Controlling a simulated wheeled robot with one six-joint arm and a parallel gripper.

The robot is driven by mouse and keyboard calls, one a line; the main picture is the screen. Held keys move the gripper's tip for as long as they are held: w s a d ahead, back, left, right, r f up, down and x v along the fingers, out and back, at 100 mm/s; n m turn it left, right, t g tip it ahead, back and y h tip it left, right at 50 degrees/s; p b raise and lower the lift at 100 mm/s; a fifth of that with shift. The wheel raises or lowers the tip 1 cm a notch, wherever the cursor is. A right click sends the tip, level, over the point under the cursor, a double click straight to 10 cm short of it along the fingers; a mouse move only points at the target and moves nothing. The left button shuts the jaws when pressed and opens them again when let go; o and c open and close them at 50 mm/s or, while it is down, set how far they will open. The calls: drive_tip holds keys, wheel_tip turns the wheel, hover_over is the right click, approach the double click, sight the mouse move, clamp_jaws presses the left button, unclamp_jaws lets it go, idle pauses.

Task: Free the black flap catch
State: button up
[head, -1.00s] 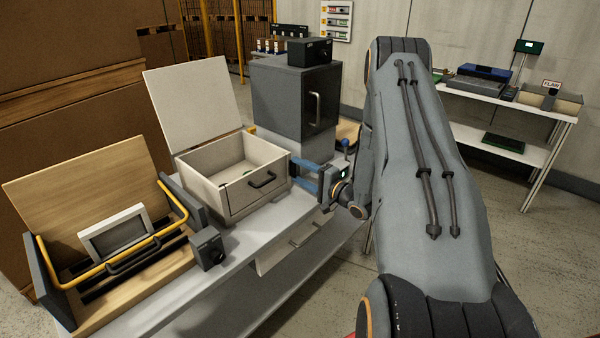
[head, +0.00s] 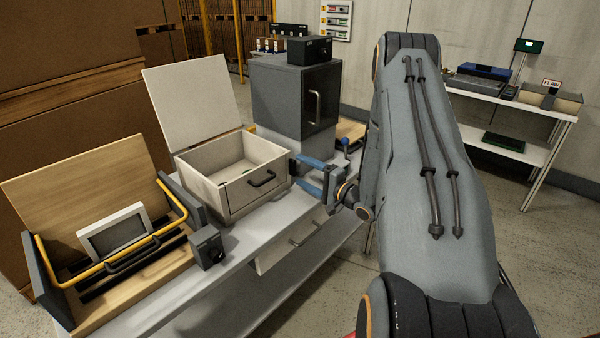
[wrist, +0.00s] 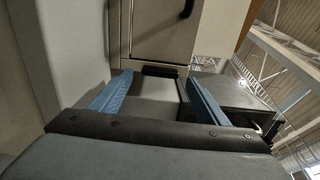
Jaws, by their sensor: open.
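The pale box (head: 232,199) with its lid (head: 192,105) raised stands on the grey bench; it has a black handle on its front. A small dark block (head: 293,166) at the box's right side may be the black flap catch; I cannot be sure. My gripper (head: 298,171) is open at that side, its blue fingers pointing left toward the box. In the wrist view a short black block (wrist: 160,71) shows between and just beyond the open fingertips (wrist: 160,78). I cannot tell whether the fingers touch it.
A dark grey cabinet (head: 297,98) with a vertical handle stands behind the box. A wooden tray with a yellow bar (head: 105,270) and a small black block (head: 208,247) are at left. A white side table (head: 517,103) stands far right.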

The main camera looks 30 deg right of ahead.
drive_tip(key=b+v, duration=0.1)
drive_tip(key=v, duration=0.5)
drive_tip(key=shift+a, duration=0.1)
idle(0.3)
